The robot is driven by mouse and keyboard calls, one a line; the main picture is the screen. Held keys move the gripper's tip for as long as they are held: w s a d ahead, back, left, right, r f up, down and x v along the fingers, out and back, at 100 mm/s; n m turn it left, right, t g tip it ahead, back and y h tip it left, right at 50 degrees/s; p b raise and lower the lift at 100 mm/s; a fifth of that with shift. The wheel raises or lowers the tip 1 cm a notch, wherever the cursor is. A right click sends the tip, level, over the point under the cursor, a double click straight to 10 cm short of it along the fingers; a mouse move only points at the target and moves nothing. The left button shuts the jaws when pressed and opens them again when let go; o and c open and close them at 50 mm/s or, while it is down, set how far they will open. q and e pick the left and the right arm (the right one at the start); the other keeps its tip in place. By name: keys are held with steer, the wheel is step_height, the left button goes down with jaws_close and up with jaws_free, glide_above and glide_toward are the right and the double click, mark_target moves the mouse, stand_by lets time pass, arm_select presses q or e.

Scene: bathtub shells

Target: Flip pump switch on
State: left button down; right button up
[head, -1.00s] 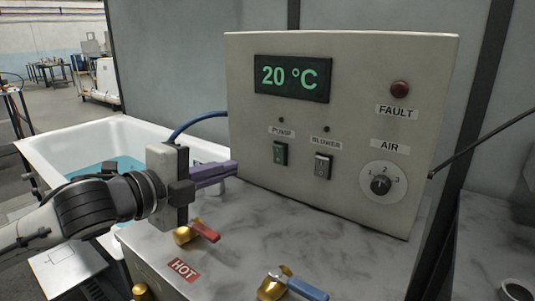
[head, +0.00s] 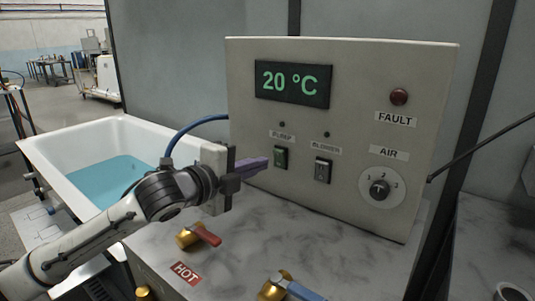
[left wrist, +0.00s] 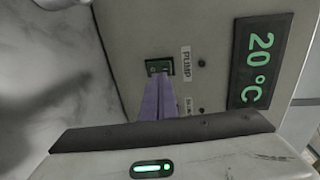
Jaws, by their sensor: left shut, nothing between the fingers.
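The control panel (head: 350,110) stands on the marble counter and reads 20 °C. My right gripper is not in view.
A red-handled hot valve (head: 205,235) and a blue-handled valve (head: 300,290) stand on the counter below the panel. A white bathtub (head: 55,145) with blue water is at the left.

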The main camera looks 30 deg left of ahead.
mark_target(277, 153)
arm_select(q)
steer(key=w, duration=0.3)
steer(key=shift+w+d+r, duration=0.2)
steer(key=shift+d+r, duration=0.05)
steer(key=shift+r, duration=0.1)
steer(key=shift+w, duration=0.3)
steer(key=shift+p, duration=0.4)
